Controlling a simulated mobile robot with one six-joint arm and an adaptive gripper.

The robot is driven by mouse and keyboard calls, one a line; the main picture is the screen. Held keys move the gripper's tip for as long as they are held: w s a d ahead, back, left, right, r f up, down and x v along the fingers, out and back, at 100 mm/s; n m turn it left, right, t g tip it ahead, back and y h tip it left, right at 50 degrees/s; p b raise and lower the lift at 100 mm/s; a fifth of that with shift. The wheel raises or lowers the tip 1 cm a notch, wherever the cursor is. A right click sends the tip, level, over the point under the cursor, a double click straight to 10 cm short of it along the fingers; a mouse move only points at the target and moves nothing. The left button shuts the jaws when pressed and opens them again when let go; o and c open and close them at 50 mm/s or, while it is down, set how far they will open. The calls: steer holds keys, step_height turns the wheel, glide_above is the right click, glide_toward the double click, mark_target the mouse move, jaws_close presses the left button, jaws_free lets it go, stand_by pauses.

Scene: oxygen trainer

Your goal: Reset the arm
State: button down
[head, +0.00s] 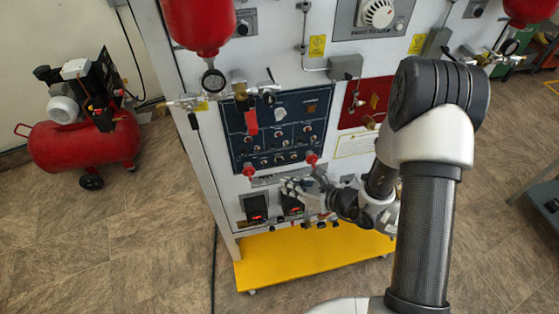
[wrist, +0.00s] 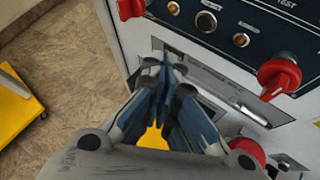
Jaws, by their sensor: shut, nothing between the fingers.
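My gripper (head: 290,186) is in front of the lower part of the grey trainer panel (head: 215,178) in the head view. In the wrist view my gripper (wrist: 168,68) has its fingers together with nothing between them. The fingertips point at the panel face below the dark control board (head: 284,125). A red knob (wrist: 279,76) is to the right of the fingers in the wrist view. I cannot tell whether the fingertips touch the panel.
A red air compressor (head: 85,140) stands on the floor at left. The panel stands on a yellow base (head: 290,262). Red tanks (head: 200,22) and valves hang at the panel's top. A dark cable (head: 213,265) lies on the floor. The floor at lower left is clear.

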stand_by(0.7)
steer(key=s+a+r+n+g, duration=0.2)
steer(key=s+r+n+g, duration=0.1)
steer(key=s+r+n, duration=0.45)
steer(key=s+a+r+n+g, duration=0.25)
steer(key=s+r+n, duration=0.25)
steer(key=r+n, duration=0.45)
steer(key=s+d+r+n+t+h, duration=0.1)
steer(key=s+d+r+n+h, duration=0.4)
steer(key=d, duration=0.3)
steer(key=s+d+r+n+t+h, duration=0.2)
steer(key=s+d+r+n+h, duration=0.3)
steer(key=d, duration=0.4)
steer(key=shift+s+d+r+n, duration=0.15)
steer(key=shift+s+d+n, duration=0.15)
steer(key=shift+s+n, duration=0.3)
steer(key=c, duration=2.4)
jaws_free()
